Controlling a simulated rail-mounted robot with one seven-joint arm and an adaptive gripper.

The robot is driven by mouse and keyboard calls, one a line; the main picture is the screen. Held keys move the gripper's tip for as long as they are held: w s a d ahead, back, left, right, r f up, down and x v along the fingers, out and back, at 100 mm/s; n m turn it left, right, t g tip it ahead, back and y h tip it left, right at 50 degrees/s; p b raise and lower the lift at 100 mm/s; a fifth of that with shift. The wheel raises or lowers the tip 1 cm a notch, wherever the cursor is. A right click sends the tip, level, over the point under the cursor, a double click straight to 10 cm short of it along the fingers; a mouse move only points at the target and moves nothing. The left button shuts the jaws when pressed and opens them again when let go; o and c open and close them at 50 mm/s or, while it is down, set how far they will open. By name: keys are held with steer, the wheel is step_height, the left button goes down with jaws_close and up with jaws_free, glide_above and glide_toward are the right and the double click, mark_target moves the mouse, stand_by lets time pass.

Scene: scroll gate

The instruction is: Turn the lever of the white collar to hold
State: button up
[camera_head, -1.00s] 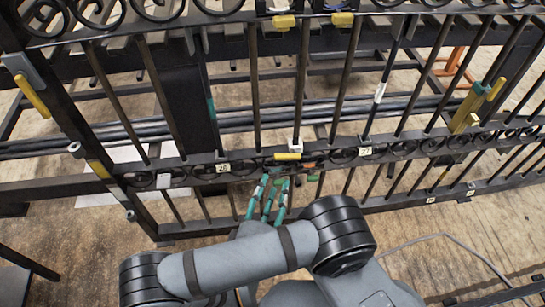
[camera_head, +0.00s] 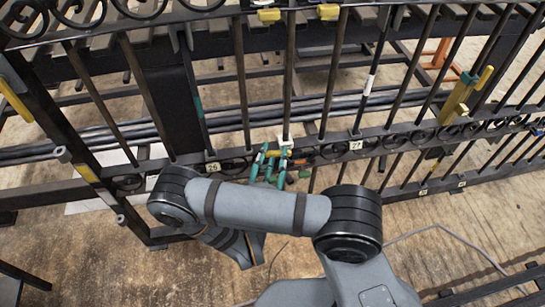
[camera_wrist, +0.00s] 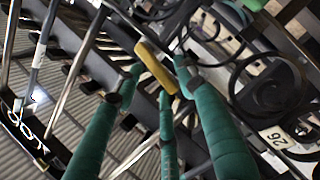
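The white collar (camera_head: 285,141) sits on a bar at the fence's middle rail, with a short yellow lever just below it, partly behind my fingers. In the wrist view the yellow lever (camera_wrist: 157,68) lies tilted across the middle, between and beyond the fingertips. My gripper (camera_head: 273,156) has teal-wrapped fingers and is at the lever, in front of the rail. In the wrist view my gripper (camera_wrist: 158,90) has its fingertips spread apart around the lever's lower end. The right fingertip is close to the lever; I cannot tell whether it touches. The white collar is not clearly visible there.
The dark gate (camera_head: 230,162) has scrolls and upright bars around the gripper. Other yellow levers (camera_head: 269,15) sit on the top rail and at the right post. Wooden floor in front is mostly clear.

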steer(key=shift+c, duration=0.4)
jaws_close()
stand_by(0.5)
